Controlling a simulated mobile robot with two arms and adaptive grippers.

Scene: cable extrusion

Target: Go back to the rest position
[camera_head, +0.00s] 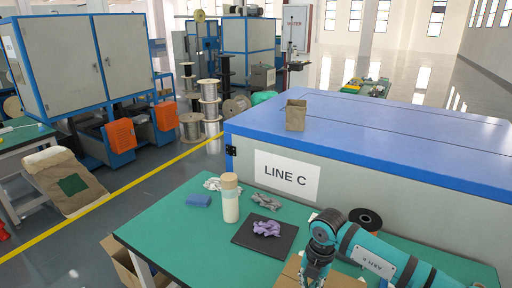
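My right arm comes in from the lower right over the green table (165,225). My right gripper (314,278) points down at the bottom edge, in front of a cardboard box (345,281). Its fingertips are cut off or too small to read, so I cannot tell whether it is open or shut. My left gripper is not in view.
On the table are a cream bottle (230,200), a blue block (198,201), a dark mat (251,241) with a purple cloth (267,228), grey gloves (266,202) and a black spool (366,219). The LINE C machine (400,150) stands behind. The table's left part is clear.

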